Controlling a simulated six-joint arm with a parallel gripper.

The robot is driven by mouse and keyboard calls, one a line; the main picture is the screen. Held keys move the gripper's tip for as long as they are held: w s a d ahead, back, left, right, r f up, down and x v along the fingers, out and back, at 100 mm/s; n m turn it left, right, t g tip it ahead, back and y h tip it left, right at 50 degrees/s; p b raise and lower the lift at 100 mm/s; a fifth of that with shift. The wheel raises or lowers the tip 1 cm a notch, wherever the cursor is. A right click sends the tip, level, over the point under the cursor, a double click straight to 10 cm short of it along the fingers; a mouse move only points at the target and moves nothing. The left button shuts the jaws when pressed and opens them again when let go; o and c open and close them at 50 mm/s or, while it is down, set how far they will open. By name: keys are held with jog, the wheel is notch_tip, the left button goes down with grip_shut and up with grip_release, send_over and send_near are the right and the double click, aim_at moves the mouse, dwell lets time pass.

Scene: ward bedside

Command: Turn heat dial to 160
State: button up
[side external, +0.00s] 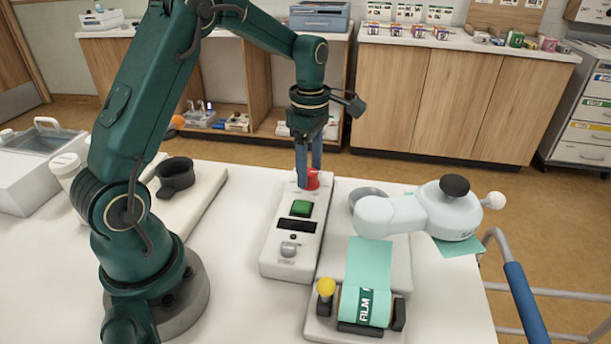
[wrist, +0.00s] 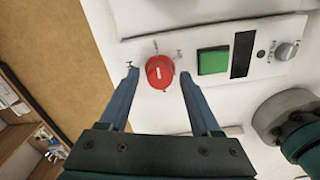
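The control box (side external: 270,262) is a long white panel on the table. It carries a red knob (side external: 313,179) at its far end, a green button (side external: 301,208), a dark display (side external: 297,226) and a grey dial (side external: 288,248) at its near end. My gripper (side external: 307,184) points down at the red knob. In the wrist view my gripper (wrist: 159,73) is open, with one finger on each side of the red knob (wrist: 160,72) and a gap on both sides. The grey dial (wrist: 287,50) also shows there; its marks are too small to read.
A pale machine (side external: 420,215) with a black knob and a teal film roll (side external: 366,305) stand close to the right of the box. A bed rail (side external: 525,300) is at the right.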

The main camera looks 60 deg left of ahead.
grip_shut()
